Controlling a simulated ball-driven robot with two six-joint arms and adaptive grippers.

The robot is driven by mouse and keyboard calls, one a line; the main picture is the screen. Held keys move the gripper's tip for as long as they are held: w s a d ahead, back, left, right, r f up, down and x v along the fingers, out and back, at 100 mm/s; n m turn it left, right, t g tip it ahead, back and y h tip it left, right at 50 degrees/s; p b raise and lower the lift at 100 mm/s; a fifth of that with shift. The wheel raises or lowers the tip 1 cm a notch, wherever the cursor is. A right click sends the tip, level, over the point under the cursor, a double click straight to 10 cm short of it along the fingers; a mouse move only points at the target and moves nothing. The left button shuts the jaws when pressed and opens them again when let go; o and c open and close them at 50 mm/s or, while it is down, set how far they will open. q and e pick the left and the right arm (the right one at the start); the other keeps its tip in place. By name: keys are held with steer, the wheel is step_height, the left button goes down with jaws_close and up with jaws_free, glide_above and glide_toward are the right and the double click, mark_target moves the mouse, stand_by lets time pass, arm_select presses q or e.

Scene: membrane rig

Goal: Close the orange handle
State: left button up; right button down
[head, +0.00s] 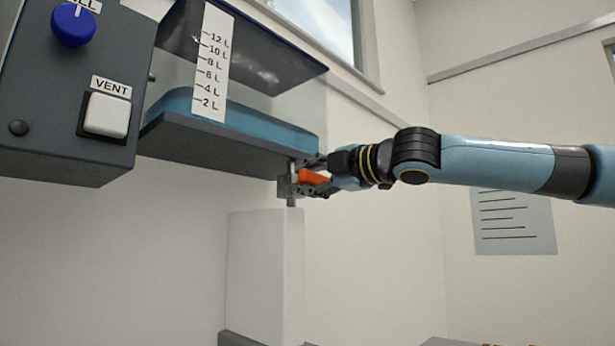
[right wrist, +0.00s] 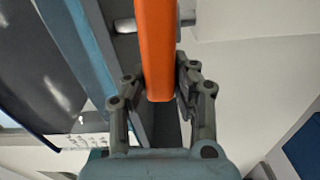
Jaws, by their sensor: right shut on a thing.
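The orange handle (head: 313,176) is on a grey valve (head: 290,184) under the tank, at the tank's lower right end in the head view. My right gripper (head: 312,180) comes in from the right and is shut on the handle. In the right wrist view the orange handle (right wrist: 156,50) runs from the top edge down between the two fingers of my right gripper (right wrist: 162,88), one on each side. The gripper hides part of the handle and valve in the head view. My left gripper is not in view.
The clear tank (head: 270,100) with a litre scale (head: 212,62) holds a low layer of blue liquid. A dark panel (head: 60,130) at left has a blue knob (head: 73,26) and a white VENT button (head: 107,115). A white pedestal (head: 266,270) stands below the valve.

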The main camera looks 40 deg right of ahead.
steer(key=shift+f+n, duration=0.25)
steer(key=shift+n, duration=0.35)
steer(key=c, duration=1)
jaws_free()
steer(key=shift+c, duration=0.2)
steer(key=shift+d+r, duration=0.15)
steer(key=shift+r, duration=0.55)
steer(key=r, duration=0.8)
steer(key=shift+a+r, duration=0.2)
steer(key=shift+r, duration=0.15)
steer(key=shift+s+d, duration=0.1)
